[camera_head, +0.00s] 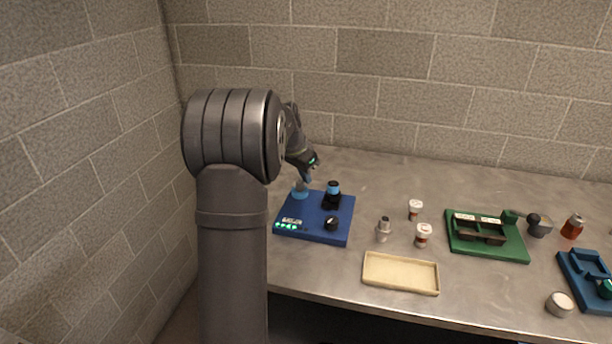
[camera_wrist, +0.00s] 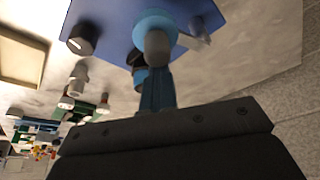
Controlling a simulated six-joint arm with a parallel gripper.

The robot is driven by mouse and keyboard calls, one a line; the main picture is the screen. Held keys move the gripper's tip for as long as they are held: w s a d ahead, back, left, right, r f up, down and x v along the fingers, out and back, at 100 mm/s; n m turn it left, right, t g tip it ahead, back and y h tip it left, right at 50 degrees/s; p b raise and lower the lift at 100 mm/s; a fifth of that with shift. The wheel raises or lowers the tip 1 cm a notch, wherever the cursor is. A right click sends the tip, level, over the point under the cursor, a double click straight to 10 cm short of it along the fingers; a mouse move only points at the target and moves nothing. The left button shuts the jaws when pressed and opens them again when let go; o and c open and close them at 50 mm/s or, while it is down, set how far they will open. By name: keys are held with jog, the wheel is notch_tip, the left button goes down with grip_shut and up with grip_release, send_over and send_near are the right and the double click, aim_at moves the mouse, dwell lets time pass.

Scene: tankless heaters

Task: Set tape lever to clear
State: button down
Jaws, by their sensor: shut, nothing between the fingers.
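A blue panel box (camera_head: 314,228) lies on the bench with a row of green lights and a white label too small to read. At its back left stands a grey post in a light blue collar (camera_head: 300,195); this collar (camera_wrist: 160,21) also shows in the wrist view, with a small pale lever-like piece (camera_wrist: 200,32) beside it. I cannot tell which part is the tape lever. My gripper (camera_head: 307,179) is shut and empty, close above the collar; its fingers (camera_wrist: 157,90) point at the post in the wrist view. Contact cannot be told.
A cream tray (camera_head: 401,272), small bottles (camera_head: 423,235) and a green fixture (camera_head: 488,238) sit to the right. A block wall is behind; bench between is clear.

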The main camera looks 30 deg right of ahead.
jog(key=shift+a, duration=0.15)
jog(key=d, duration=0.5)
jog(key=v, duration=1)
jog(key=shift+w+a, duration=0.35)
jog(key=d+f+n+t, duration=0.1)
jog(key=d+f+n, duration=0.1)
jog(key=f+n, duration=0.1)
jog(key=d+f+n+y, duration=0.1)
jog(key=d+f+n, duration=0.2)
jog(key=f, duration=0.3)
jog(key=shift+w+f+t, duration=0.2)
jog(key=shift+w+t, duration=0.15)
jog(key=shift+t, duration=0.05)
dwell(0.4)
